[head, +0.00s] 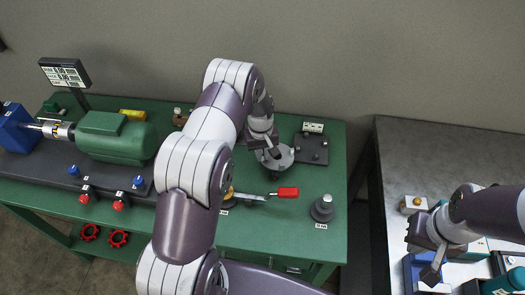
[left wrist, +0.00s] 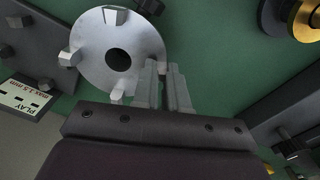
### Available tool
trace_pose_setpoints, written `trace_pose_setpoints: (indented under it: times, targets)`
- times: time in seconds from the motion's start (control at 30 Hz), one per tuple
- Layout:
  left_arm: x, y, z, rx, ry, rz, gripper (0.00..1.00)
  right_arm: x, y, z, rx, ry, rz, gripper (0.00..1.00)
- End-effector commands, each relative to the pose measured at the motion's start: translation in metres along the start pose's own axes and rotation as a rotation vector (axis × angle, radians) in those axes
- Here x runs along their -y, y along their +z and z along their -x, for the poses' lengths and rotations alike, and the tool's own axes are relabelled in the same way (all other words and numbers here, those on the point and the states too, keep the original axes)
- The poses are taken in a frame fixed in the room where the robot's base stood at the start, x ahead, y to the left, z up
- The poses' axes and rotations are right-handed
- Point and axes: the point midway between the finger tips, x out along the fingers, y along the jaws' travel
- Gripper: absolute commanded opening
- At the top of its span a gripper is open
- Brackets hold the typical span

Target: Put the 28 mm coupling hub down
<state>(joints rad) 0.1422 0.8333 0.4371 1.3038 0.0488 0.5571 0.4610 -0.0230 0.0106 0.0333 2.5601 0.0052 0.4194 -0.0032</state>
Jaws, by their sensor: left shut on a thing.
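The coupling hub is a light grey disc with a centre hole and several lugs on its rim (left wrist: 100,52). It also shows in the head view (head: 284,163), over the green bench. No size mark is readable on it. My left gripper (head: 270,152) reaches down to the hub from above. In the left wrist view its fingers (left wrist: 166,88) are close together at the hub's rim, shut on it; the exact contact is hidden. I cannot tell whether the hub touches the bench. My right gripper (head: 430,265) is over the grey table; its jaw opening is unclear.
A dark plate with pegs (head: 314,150) lies right of the hub. A grey stepped hub (head: 322,208) stands at the bench's front right. A red-handled tool (head: 287,192) lies in front of the held hub. A green motor (head: 112,138) stands left.

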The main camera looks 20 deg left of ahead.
Motion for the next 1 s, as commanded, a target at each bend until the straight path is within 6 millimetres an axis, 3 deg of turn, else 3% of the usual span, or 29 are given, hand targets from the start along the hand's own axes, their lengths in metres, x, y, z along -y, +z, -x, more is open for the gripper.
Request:
trace_pose_setpoints:
  times: [0.4, 0.43, 0.5, 0.83, 1.0]
  targets:
    - [-0.001, -0.001, -0.008, -0.003, 0.002, 0.000, 0.00, 0.000, 0.000, -0.003, 0.000, 0.000, 0.000, 0.00]
    - [0.000, 0.000, -0.007, -0.002, 0.001, 0.000, 0.22, 0.000, 0.000, -0.002, 0.000, 0.000, 0.000, 0.00]
    - [0.000, 0.000, -0.007, -0.002, 0.001, 0.000, 0.38, 0.000, 0.000, -0.002, 0.000, 0.000, 0.000, 0.00]
    - [-0.001, -0.001, 0.000, -0.003, 0.001, 0.000, 0.38, 0.000, 0.000, 0.002, 0.000, 0.000, 0.000, 0.00]
    - [-0.001, -0.002, 0.036, -0.007, 0.004, 0.000, 0.38, 0.000, 0.001, -0.007, 0.000, 0.000, 0.000, 0.00]
